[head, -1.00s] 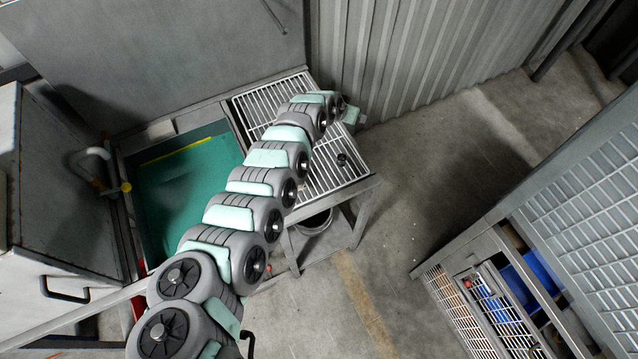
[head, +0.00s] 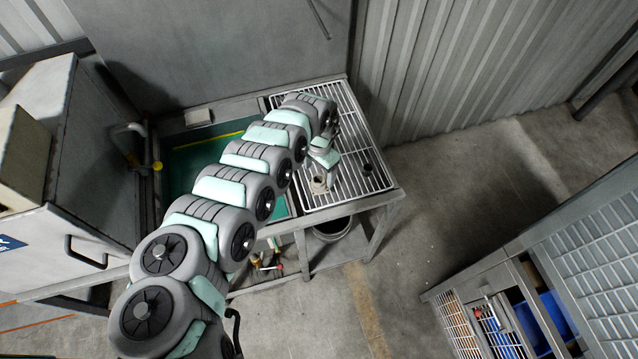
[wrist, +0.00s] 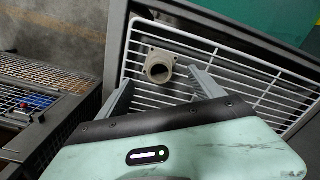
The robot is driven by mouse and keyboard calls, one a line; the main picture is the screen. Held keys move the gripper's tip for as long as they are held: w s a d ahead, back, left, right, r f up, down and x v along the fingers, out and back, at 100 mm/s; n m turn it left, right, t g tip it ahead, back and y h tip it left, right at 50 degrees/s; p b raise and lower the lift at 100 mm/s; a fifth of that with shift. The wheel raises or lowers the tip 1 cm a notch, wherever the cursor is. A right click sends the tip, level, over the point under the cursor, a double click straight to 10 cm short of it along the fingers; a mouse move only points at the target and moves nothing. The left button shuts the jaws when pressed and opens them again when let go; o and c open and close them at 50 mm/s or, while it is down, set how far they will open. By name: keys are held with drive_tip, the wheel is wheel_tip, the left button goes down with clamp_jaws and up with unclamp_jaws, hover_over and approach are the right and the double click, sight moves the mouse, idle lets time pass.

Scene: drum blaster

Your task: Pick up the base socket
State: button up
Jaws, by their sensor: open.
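The base socket is probably the beige-grey flanged ring with a round hole (wrist: 160,66) on the white wire rack in the wrist view. In the head view a matching pale piece (head: 319,185) lies on the rack just below my gripper. My gripper (head: 322,162) points down over the rack. In the wrist view my gripper's two fingers (wrist: 160,84) are spread apart, with the socket between and slightly beyond their tips. Nothing is held. I cannot tell whether a finger touches the socket.
The white wire rack (head: 345,110) tops a grey metal table beside a green-lined basin (head: 200,165). A small dark cylinder (head: 368,168) stands on the rack to the right. A corrugated wall (head: 440,70) is behind. A caged cart (head: 455,325) stands lower right, with open floor between.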

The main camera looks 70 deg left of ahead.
sight(319, 179)
drive_tip(key=shift+s+d+f+b, duration=0.1)
drive_tip(key=shift+f+b, duration=0.2)
drive_tip(key=shift+f, duration=2.4)
drive_tip(key=shift+c, duration=0.3)
drive_tip(key=shift+r, duration=0.1)
clamp_jaws()
